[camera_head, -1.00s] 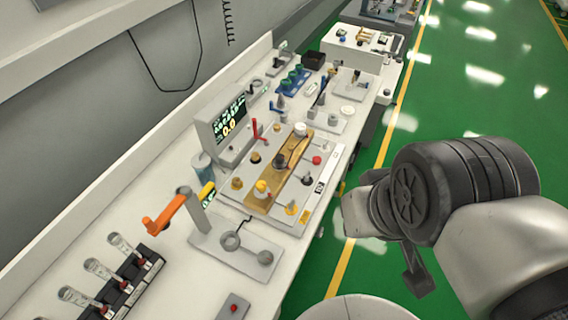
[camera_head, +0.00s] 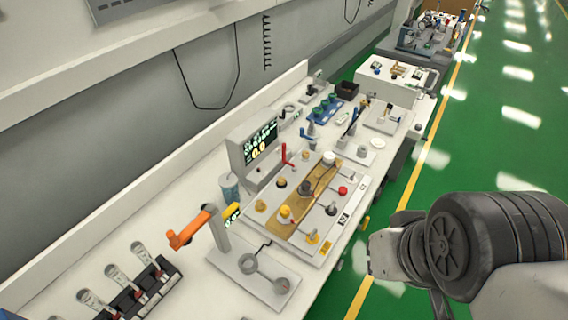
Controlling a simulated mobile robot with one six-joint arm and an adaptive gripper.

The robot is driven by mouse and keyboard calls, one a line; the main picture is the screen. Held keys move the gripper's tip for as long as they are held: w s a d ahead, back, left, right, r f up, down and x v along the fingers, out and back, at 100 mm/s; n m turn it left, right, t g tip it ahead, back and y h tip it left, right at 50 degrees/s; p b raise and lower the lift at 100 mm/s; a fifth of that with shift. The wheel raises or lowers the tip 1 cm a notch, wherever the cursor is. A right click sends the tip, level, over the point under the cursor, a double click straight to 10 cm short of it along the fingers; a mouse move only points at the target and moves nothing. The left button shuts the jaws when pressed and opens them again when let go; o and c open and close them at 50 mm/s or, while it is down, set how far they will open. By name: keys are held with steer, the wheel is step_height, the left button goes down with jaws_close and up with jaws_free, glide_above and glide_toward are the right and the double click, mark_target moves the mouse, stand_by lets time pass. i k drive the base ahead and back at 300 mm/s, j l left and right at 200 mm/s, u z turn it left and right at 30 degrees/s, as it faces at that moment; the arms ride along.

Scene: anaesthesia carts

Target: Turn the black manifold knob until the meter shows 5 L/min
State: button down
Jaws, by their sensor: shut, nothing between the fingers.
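A brass-coloured manifold block (camera_head: 318,184) lies on a pale panel on the bench. A dark knob (camera_head: 305,188) sits at its middle, between a white knob (camera_head: 329,158) and a yellow knob (camera_head: 285,212). The knob's pointer is too small to read. My arm (camera_head: 455,245) is at the lower right, over the floor and clear of the bench. The fingers of my gripper cannot be made out; the arm's end is hidden or cut off below.
An orange-handled stand (camera_head: 192,228) and tubes in a black rack (camera_head: 128,292) are at the lower left. A red lever (camera_head: 286,152) rises behind the manifold. Smaller knobs crowd the panel. Green floor (camera_head: 480,150) is open on the right.

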mark_target(305, 186)
steer(key=l+u, duration=0.3)
steer(key=u, duration=0.15)
steer(key=l+u, duration=0.45)
steer(key=i+z, duration=0.55)
steer(key=z, duration=0.2)
